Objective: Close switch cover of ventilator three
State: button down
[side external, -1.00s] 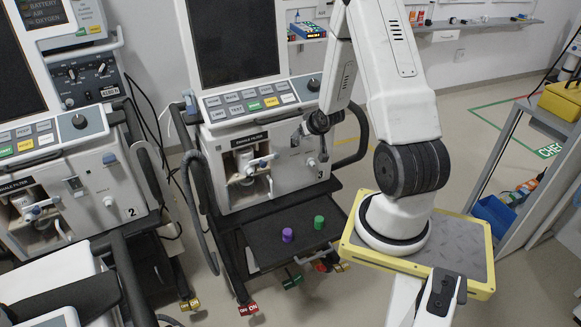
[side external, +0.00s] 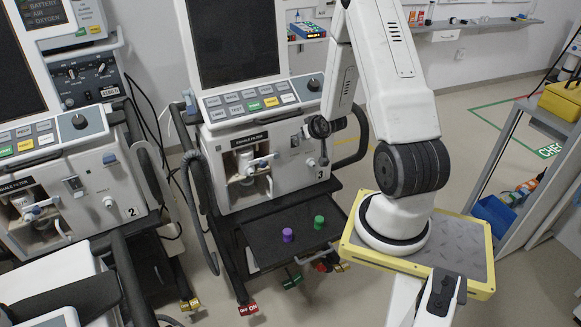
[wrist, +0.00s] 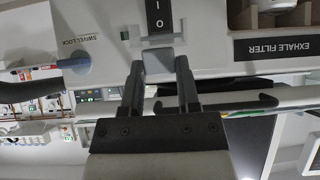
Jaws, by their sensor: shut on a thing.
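Ventilator three (side external: 222,180), marked 3, stands mid-picture in the side view. Its small switch panel (side external: 294,141) is on the front, right of the exhale filter recess. In the wrist view, which is upside down, the black I/O switch (wrist: 158,14) shows uncovered. The grey switch cover (wrist: 158,62) sits beside it, between my fingertips, swung away from the switch. My gripper (wrist: 158,72) is shut on the cover. In the side view my gripper (side external: 304,132) is small at the panel, and its grip there is too small to make out.
The blue swivel-lock knob (wrist: 75,63) is left of the cover in the wrist view. A dark handle bar (wrist: 235,104) runs close by the fingers. Below the panel, a black tray (side external: 270,246) holds a purple knob (side external: 287,235) and a green knob (side external: 319,222).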

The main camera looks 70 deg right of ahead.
notch_tip(320, 180, down, 6)
jog(key=s+t+h, duration=0.1)
jog(key=t+h, duration=0.5)
jog(key=t, duration=0.1)
jog(key=shift+a+t+h, duration=0.3)
jog(key=shift+a, duration=0.15)
dwell(0.3)
jog(key=shift+f, duration=0.15)
dwell(0.4)
jog(key=shift+c, duration=1.6)
grip_release()
